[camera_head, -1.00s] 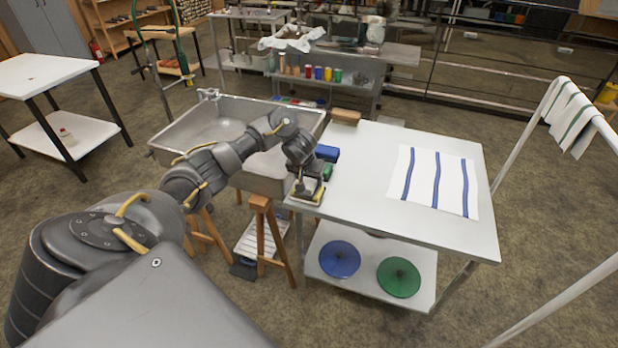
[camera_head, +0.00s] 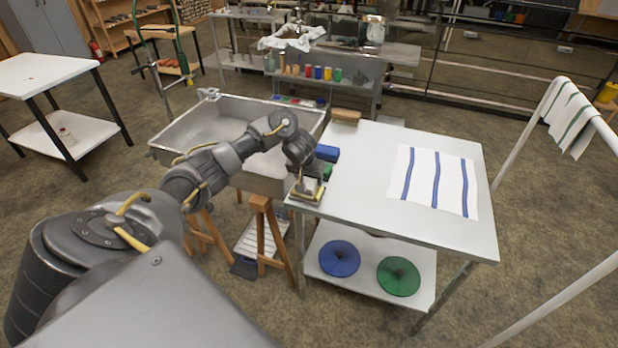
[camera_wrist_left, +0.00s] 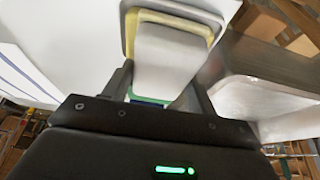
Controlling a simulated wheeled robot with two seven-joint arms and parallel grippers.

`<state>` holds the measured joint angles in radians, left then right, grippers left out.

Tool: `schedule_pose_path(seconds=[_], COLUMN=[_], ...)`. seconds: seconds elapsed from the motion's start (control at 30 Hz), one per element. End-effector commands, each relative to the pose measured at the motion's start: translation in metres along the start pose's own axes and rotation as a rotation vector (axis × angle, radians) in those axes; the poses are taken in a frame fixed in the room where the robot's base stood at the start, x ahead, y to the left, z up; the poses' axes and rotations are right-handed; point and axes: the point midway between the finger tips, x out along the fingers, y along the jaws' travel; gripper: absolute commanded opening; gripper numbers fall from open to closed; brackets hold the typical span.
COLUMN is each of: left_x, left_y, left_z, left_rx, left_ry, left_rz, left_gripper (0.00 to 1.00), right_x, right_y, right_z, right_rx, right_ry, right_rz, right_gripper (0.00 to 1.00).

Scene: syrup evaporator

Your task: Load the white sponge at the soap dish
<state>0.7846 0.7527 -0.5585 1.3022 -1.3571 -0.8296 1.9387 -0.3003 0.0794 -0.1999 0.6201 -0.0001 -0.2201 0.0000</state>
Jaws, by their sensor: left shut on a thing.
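The white sponge (camera_wrist_left: 168,58) is a pale block between the two fingers of my left gripper (camera_wrist_left: 160,92) in the left wrist view. The gripper is shut on it. The sponge overlaps the soap dish (camera_wrist_left: 216,17), a grey-rimmed tray with a yellowish inside. I cannot tell whether the sponge touches it. In the head view my left gripper (camera_head: 305,181) is over the soap dish (camera_head: 309,197) at the near left corner of the white table (camera_head: 400,240). My own gripper hides most of the sponge there. My right gripper is not in view.
A blue block (camera_head: 327,152) and a green block (camera_head: 328,171) lie just behind the gripper. A brown block (camera_head: 346,115) lies at the table's back edge. A metal sink (camera_head: 225,112) adjoins on the left. A striped towel (camera_head: 436,182) covers the right side; the table's front is clear.

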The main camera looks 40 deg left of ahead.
Motion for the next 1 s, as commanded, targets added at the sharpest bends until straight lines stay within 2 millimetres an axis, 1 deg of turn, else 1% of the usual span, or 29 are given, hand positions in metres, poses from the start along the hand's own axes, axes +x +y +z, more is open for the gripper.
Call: schedule_pose_path(seconds=[1.0], left_x=[0.0014], left_y=[0.0002], left_z=[0.0015], left_rx=[0.001], left_ry=[-0.002], left_rz=[0.000], left_gripper=[0.39], right_x=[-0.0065], right_y=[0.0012], right_z=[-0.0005], right_rx=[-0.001], right_ry=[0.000], right_rz=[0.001], right_gripper=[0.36])
